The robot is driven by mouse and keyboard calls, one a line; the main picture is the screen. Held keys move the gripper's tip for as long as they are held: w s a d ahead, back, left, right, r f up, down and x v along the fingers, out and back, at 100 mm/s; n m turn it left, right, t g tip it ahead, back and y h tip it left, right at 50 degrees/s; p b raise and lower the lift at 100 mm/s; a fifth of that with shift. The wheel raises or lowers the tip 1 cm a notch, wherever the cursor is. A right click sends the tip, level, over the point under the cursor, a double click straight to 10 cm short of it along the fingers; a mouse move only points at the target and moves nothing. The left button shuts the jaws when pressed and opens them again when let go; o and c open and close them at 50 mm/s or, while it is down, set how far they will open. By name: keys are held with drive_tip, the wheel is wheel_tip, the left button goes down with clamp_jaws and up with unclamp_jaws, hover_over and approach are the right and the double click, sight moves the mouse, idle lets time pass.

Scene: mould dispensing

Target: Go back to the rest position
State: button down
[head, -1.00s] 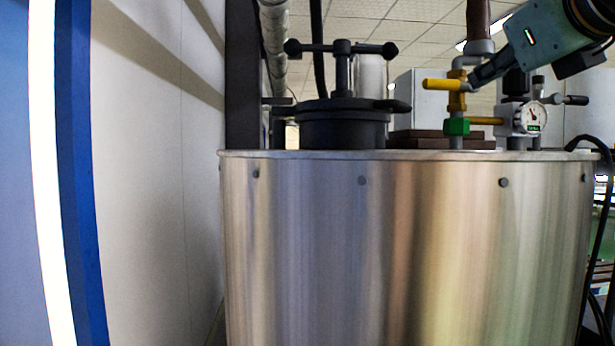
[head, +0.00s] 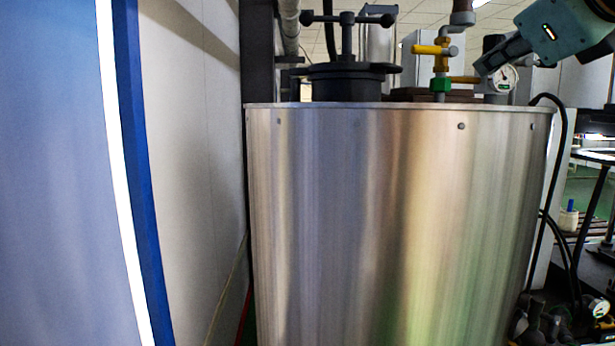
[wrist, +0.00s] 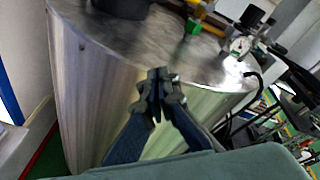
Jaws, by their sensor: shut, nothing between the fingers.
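My gripper (head: 484,66) shows at the upper right of the head view, at the end of my grey-green arm, in front of the pressure gauge on top of the steel tank. In the wrist view my gripper (wrist: 158,80) is shut, its fingertips together and empty. There it appears over the steel tank (wrist: 95,85), with the tank's top and valves beyond the fingertips. The tank (head: 390,220) fills the middle of the head view. The gripper seems apart from the yellow-handled valve (head: 440,52), which stands to its left.
A black clamped lid (head: 350,78) sits on the tank top. The pressure gauge (head: 502,78) is partly hidden by my gripper. A black hose (head: 562,140) hangs down the tank's right side. A blue and white panel (head: 60,180) stands at the left.

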drive_tip(key=s+a+f+n+g, duration=0.1)
drive_tip(key=a+f+n+g, duration=0.15)
drive_tip(key=f+n, duration=0.45)
drive_tip(key=a+f+n+g+y, duration=0.1)
drive_tip(key=a+f+n, duration=0.25)
drive_tip(key=f, duration=0.65)
drive_tip(key=s+a+f+n+g, duration=0.1)
drive_tip(key=a+f+n+g, duration=0.15)
drive_tip(key=f+n, duration=0.45)
drive_tip(key=s+a+f+n+g, duration=0.1)
drive_tip(key=s+f+n, duration=0.2)
drive_tip(key=f, duration=0.4)
drive_tip(key=s+a+f+n+g, duration=0.1)
drive_tip(key=s+f+n, duration=0.3)
drive_tip(key=f, duration=0.4)
drive_tip(key=s+a+f+n+g+h, duration=0.1)
drive_tip(key=s+f+n, duration=0.2)
drive_tip(key=f, duration=0.4)
drive_tip(key=shift+s+a+f+n+g, duration=0.2)
drive_tip(key=shift+a+f+n+g, duration=0.1)
drive_tip(key=shift+n+g, duration=0.1)
drive_tip(key=shift+w+r, duration=0.1)
drive_tip(key=shift+r, duration=0.05)
